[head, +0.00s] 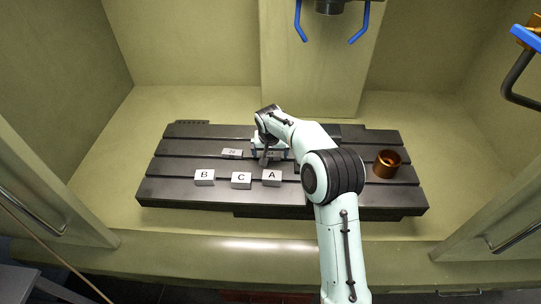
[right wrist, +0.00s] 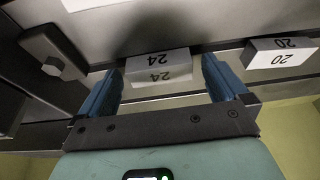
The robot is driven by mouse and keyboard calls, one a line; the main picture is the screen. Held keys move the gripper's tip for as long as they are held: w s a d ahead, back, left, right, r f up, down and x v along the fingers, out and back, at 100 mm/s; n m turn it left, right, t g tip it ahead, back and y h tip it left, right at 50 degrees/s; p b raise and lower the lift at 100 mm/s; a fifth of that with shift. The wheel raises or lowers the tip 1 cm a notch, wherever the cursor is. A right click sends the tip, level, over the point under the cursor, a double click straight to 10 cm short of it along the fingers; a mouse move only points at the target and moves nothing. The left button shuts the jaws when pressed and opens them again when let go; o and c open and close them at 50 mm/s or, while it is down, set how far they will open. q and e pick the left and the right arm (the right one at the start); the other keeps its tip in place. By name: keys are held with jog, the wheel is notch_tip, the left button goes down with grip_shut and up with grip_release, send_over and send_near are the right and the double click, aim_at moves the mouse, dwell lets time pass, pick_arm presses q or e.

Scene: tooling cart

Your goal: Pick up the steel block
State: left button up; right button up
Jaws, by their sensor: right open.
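A steel block marked 24 (right wrist: 157,66) lies on the slotted dark table. In the right wrist view it sits between the two blue fingers of my right gripper (right wrist: 161,78), which is open with a gap on each side of it. In the head view my right gripper (head: 269,153) is over the middle of the table, and its hand partly hides the block. A second steel block marked 20 (head: 232,153) lies to its left; it also shows in the right wrist view (right wrist: 281,53), outside the fingers. My left gripper is not in view.
Blocks labelled B (head: 204,177), C (head: 241,180) and A (head: 271,178) stand along the front of the slotted table (head: 160,190). A dark clamp with a bolt (right wrist: 52,62) is near the left finger.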

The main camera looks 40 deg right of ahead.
jog(key=shift+c, duration=0.3)
jog(key=shift+r, duration=0.1)
jog(key=c, duration=1.3)
